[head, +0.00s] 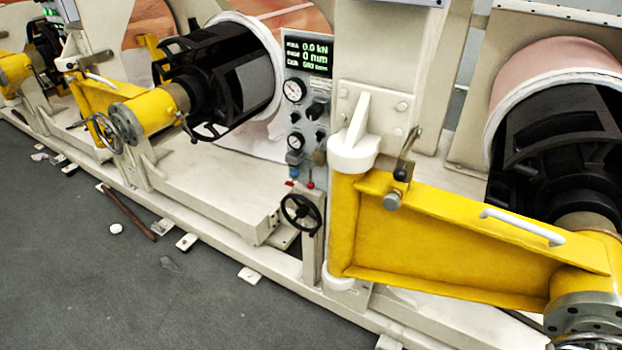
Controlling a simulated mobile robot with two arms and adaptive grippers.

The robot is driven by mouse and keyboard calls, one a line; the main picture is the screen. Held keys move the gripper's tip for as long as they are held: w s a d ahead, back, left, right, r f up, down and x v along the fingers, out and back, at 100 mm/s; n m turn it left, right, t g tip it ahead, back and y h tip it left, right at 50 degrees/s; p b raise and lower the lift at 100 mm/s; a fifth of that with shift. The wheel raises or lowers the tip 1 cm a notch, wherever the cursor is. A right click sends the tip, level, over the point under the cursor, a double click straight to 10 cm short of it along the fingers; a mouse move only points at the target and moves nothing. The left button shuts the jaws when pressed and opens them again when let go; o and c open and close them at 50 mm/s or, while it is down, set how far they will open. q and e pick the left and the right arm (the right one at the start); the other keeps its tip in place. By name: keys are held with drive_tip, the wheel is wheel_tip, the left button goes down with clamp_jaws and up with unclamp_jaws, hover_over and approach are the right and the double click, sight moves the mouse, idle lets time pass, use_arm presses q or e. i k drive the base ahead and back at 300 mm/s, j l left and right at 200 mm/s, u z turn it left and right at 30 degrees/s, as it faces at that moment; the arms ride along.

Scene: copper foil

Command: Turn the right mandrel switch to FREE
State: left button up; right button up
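A grey control panel (305,90) stands upright between two foil reel stations in the head view. It has a lit green display (308,56), an upper gauge (294,90) and a lower gauge (296,141). A larger black knob (317,110) sits right of the upper gauge, with smaller dark knobs below it. The labels are too small to read, so I cannot tell which knob is the right mandrel switch or its setting. Neither of my grippers is in view.
A yellow swing arm (440,240) with a white handle (522,228) juts forward on the right. A black handwheel (302,213) sits below the panel. Another yellow arm (105,100) stands left. The grey floor (100,270) is mostly open, with a brown rod (130,213) near the base.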

sight(319, 135)
drive_tip(key=i+j, duration=0.15)
drive_tip(key=j, duration=0.2)
drive_tip(key=i+j+z, duration=0.15)
drive_tip(key=i+j, duration=0.2)
drive_tip(key=j, duration=0.3)
